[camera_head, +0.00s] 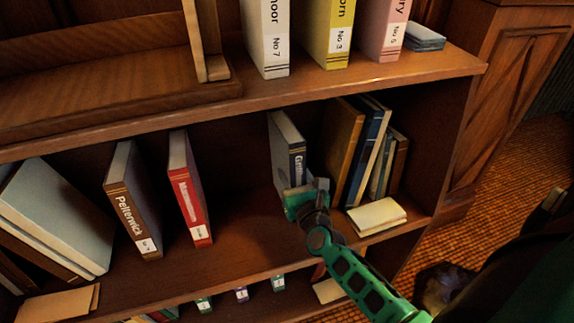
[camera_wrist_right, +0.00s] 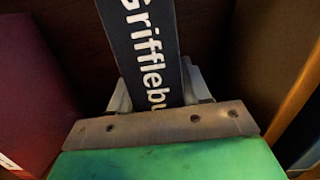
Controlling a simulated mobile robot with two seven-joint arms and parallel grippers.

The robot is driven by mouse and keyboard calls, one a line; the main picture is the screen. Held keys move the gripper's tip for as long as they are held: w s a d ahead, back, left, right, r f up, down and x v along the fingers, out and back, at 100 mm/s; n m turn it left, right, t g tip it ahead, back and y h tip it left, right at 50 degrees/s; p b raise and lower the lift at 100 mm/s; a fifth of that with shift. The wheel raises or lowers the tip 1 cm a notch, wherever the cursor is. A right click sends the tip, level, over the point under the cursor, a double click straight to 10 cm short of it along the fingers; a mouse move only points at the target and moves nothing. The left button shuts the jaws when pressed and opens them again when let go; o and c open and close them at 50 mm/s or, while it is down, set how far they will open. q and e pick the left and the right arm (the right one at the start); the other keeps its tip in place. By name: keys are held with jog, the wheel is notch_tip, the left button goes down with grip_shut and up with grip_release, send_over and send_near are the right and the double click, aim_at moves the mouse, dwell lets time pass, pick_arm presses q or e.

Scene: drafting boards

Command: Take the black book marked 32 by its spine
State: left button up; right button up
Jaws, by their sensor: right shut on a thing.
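A black book with white lettering beginning "Griffleb" (camera_head: 297,150) stands upright on the middle shelf. Its spine faces out, and it also fills the centre of the right wrist view (camera_wrist_right: 150,48). My right gripper (camera_head: 298,190) is at the lower part of this spine, with one finger on each side of the book, shut on it (camera_wrist_right: 160,92). The lower spine is hidden behind the gripper, so no number can be read. My left gripper is not in view.
A red book (camera_head: 190,190) and a brown book marked Pelterwick (camera_head: 132,205) stand to the left. Leaning books (camera_head: 370,150) and a flat cream book (camera_head: 376,217) are close on the right. The upper shelf (camera_head: 350,85) overhangs. Bare shelf lies between the red and black books.

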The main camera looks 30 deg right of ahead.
grip_shut()
jog(key=shift+r, duration=0.2)
jog(key=shift+r, duration=0.15)
